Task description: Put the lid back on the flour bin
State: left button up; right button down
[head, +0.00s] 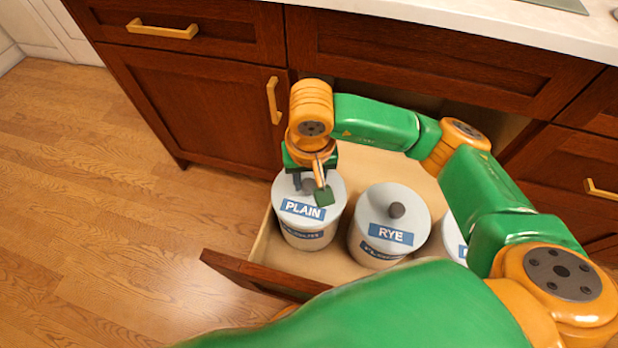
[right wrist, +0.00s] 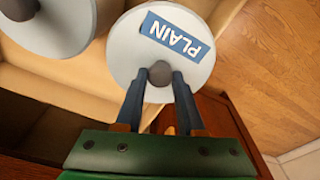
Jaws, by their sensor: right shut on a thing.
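The flour bin (head: 303,238) labelled PLAIN stands at the left end of an open drawer. Its round grey-white lid (head: 333,184) sits over the bin's top in the head view, though I cannot tell whether it is fully seated. The lid's PLAIN label and dark knob (right wrist: 160,74) show in the right wrist view. My right gripper (head: 308,186) is over the lid, with its fingers shut on the knob; it also shows in the right wrist view (right wrist: 160,82). My left gripper is not in view.
A lidded bin labelled RYE (head: 372,246) stands to the right in the same drawer. A third bin (head: 455,240) is partly hidden by my right arm. The drawer front (head: 250,275) borders the bins. Wooden cabinets with brass handles and a pale counter (head: 450,25) rise behind.

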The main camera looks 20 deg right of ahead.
dwell(0.4)
jog(key=shift+b, duration=0.4)
jog(key=shift+f, duration=0.1)
jog(key=shift+f+b, duration=0.1)
jog(key=shift+b, duration=0.35)
dwell(0.6)
jog(key=shift+b, duration=0.3)
jog(key=shift+c, duration=2.2)
grip_release()
